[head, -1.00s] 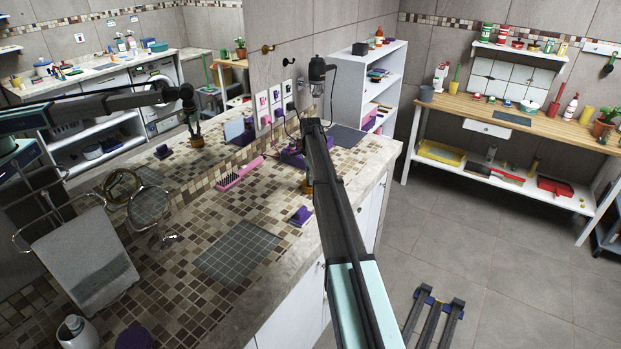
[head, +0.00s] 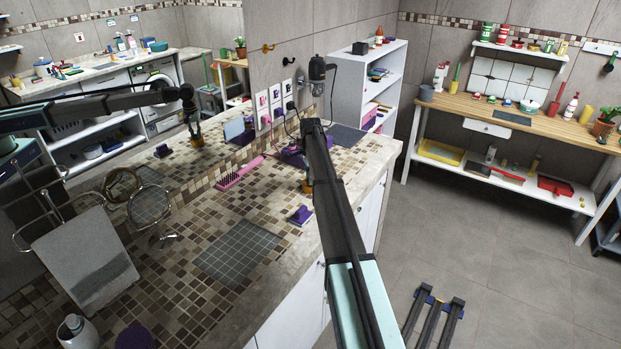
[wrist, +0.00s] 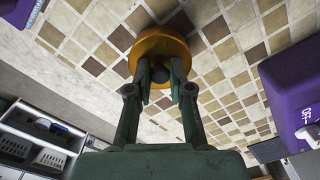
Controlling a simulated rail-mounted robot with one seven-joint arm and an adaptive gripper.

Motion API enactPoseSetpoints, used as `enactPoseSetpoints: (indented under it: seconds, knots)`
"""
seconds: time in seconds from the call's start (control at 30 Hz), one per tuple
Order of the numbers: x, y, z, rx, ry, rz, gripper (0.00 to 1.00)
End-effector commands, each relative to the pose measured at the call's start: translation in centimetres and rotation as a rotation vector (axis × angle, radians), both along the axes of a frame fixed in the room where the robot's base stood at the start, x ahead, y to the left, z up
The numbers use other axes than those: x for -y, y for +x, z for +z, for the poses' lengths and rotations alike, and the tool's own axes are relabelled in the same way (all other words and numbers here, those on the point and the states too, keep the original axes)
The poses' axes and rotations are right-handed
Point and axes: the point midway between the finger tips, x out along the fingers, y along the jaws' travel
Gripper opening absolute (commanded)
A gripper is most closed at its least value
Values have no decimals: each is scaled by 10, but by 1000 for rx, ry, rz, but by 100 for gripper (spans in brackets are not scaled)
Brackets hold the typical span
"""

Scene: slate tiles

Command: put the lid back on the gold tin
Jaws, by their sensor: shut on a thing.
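A round gold piece (wrist: 160,52) with a dark knob in its middle shows in the wrist view, seen from above. My gripper (wrist: 161,84) has its two fingers closed on either side of the knob. In the head view only a small gold patch (head: 307,186) shows beside my arm, which hides the rest. The mirror on the left shows the reflected gripper with gold (head: 197,141) just below it. I cannot tell the lid from the tin's body here, nor whether the lid touches the tin.
A purple item (wrist: 290,85) stands close on the right in the wrist view. On the tiled counter (head: 180,285) are a pink brush (head: 239,174), a small purple block (head: 300,215), a grey mat (head: 240,252) and a round mirror (head: 149,204). The counter's front edge lies near the gold piece.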

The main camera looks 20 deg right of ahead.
Motion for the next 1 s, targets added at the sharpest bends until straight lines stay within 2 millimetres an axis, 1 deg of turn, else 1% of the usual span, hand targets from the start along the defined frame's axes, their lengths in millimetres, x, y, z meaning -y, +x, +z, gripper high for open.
enactPoseSetpoints:
  seconds: [0.23, 0.27, 0.3, 0.33, 0.53, 0.57, 0.6, 0.63, 1.0]
  knots:
    - [0, 0, 0, 0, 0, 0, 2]
    - [0, 0, 0, 0, 0, 0, 31]
    - [0, 0, 0, 0, 0, 0, 45]
    - [0, 0, 0, 0, 0, 0, 49]
    - [0, 0, 0, 0, 0, 0, 49]
    - [0, 0, 0, 0, 0, 0, 53]
    - [0, 0, 0, 0, 0, 0, 67]
    - [0, 0, 0, 0, 0, 0, 74]
    - [0, 0, 1, 0, 0, 0, 74]
